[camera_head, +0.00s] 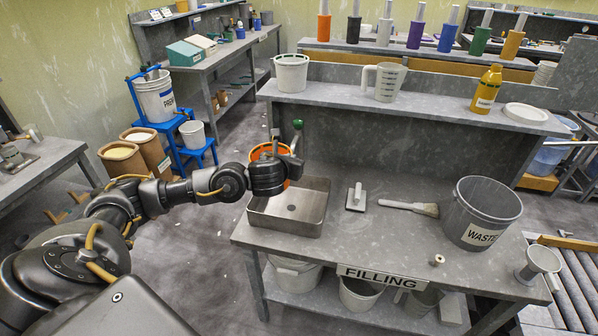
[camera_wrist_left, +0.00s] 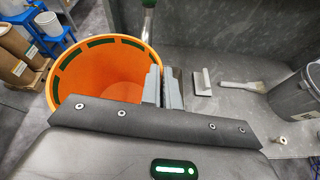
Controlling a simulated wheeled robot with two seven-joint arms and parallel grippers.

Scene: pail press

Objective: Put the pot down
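The orange pot (camera_head: 269,149) is at the back left of the filling bench, behind the metal tray (camera_head: 291,211). It looks upright, and its base is hidden by my arm and the tray. In the left wrist view the pot (camera_wrist_left: 105,68) is open at the top and looks empty, with dark green patches under its rim. My left gripper (camera_head: 290,167) is at the pot's rim. In the wrist view its grey fingers (camera_wrist_left: 163,88) are closed on the right side of the rim, one inside and one outside. My right gripper is not in view.
A tap-like post with a green knob (camera_head: 298,125) stands close beside the pot. A trowel (camera_head: 356,196), a brush (camera_head: 409,208) and a grey waste bin (camera_head: 481,212) are on the bench to the right. The bench between tray and bin has some bare room.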

